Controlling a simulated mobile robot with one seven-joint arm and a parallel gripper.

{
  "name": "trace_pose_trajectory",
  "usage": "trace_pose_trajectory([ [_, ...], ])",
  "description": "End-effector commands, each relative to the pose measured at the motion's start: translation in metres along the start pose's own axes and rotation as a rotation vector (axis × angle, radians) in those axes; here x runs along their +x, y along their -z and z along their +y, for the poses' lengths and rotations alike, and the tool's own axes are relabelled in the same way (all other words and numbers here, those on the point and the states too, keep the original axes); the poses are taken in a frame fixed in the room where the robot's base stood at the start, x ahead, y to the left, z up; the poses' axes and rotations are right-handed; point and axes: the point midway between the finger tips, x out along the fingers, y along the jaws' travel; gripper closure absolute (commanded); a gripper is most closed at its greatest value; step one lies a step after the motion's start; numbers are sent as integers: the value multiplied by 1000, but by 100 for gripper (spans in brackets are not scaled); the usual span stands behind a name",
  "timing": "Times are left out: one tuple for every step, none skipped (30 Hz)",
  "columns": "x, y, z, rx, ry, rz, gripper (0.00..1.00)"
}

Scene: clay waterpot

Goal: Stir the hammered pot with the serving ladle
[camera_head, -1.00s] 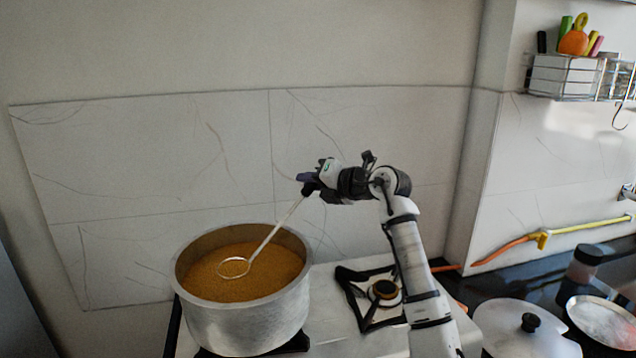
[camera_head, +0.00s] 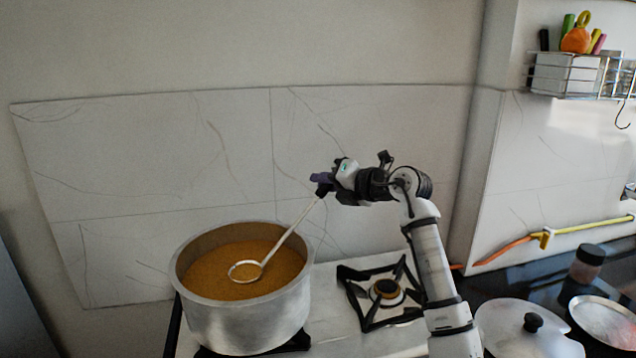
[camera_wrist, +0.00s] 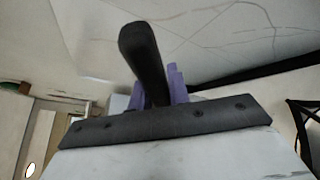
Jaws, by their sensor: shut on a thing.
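The hammered pot (camera_head: 245,325) is a wide silver metal pot at the lower left of the head view, filled with orange-brown food (camera_head: 215,272). The serving ladle (camera_head: 290,232) slants down to the left, and its round head lies at the surface of the food, right of the pot's middle. My gripper (camera_head: 322,185) is shut on the top of the ladle's handle, above and right of the pot. In the wrist view the dark handle end (camera_wrist: 143,60) stands up between purple fingers (camera_wrist: 177,86). The ladle head is out of the wrist view.
The pot stands on the stove (camera_head: 335,338). An empty burner (camera_head: 386,289) is right of it. A lidded pot (camera_head: 520,335) and a metal plate (camera_head: 602,320) are at the lower right. A tiled wall (camera_head: 150,160) runs close behind the pot.

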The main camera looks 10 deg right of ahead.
Motion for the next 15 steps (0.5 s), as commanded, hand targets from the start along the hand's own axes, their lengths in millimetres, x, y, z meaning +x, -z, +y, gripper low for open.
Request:
trace_pose_trajectory([
  [-1, -4, 7, -2, -1, 0, 100],
  [-2, -6, 8, -2, -1, 0, 100],
  [-2, -7, 10, -2, -1, 0, 100],
  [-3, -9, 12, -2, -2, 0, 100],
  [-3, -10, 14, -2, -2, 0, 100],
  [-4, -12, 16, -1, -2, 0, 100],
  [-4, -13, 17, -1, -2, 0, 100],
  [-5, -14, 19, -1, -2, 0, 100],
  [-5, -16, 20, -1, -2, 0, 100],
  [-6, -17, 22, -1, -2, 0, 100],
  [-6, -18, 24, -2, -2, 0, 100],
  [-7, -20, 26, -2, -2, 0, 100],
  [-7, -21, 27, -2, -1, 0, 100],
  [-8, -23, 29, -2, -1, 0, 100],
  [-8, -24, 31, -2, -1, 0, 100],
])
